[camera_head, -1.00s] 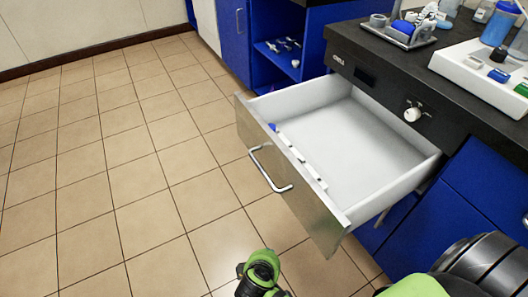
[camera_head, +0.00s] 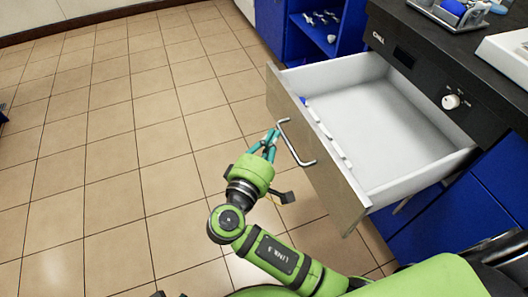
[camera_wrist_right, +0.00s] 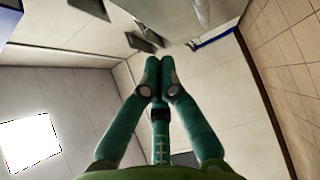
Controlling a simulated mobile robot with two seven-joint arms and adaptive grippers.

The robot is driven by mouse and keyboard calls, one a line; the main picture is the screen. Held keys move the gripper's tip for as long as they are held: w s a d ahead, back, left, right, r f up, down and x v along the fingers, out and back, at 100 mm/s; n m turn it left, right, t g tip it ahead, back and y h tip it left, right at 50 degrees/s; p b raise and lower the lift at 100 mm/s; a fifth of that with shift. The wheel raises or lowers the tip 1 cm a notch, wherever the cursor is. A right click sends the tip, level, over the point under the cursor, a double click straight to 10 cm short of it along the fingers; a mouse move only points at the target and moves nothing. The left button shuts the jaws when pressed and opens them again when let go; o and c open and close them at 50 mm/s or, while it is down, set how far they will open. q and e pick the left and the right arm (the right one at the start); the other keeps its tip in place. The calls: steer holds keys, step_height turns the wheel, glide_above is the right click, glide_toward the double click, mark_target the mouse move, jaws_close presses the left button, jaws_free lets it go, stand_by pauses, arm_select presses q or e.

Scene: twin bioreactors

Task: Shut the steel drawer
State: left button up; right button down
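The steel drawer stands pulled far out of the black-topped counter, with a brushed steel front (camera_head: 322,160) and a white interior (camera_head: 385,125). Its bar handle (camera_head: 298,145) is on the outer face of the front. My right gripper (camera_head: 271,139) is just left of the handle, in front of the drawer. Its teal fingers meet at the tips in the wrist view (camera_wrist_right: 160,72), with nothing seen between them. I cannot tell whether they touch the handle or front. My left gripper is not in view.
A black control panel with a white knob (camera_head: 451,101) is on the counter's front. Blue cabinets (camera_head: 435,226) stand below, and an open blue shelf (camera_head: 318,30) is behind the drawer. A grey tray (camera_head: 440,12) is on the counter. Tiled floor (camera_head: 100,150) at left is clear.

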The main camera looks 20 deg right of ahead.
mark_target(298, 114)
steer(key=d, duration=0.1)
steer(key=w+d, duration=0.1)
steer(key=d, duration=0.1)
steer(key=w+d, duration=0.1)
steer(key=d, duration=0.1)
steer(key=shift+w, duration=0.15)
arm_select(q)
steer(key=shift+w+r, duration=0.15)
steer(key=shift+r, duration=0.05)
arm_select(e)
steer(key=shift+d, duration=0.4)
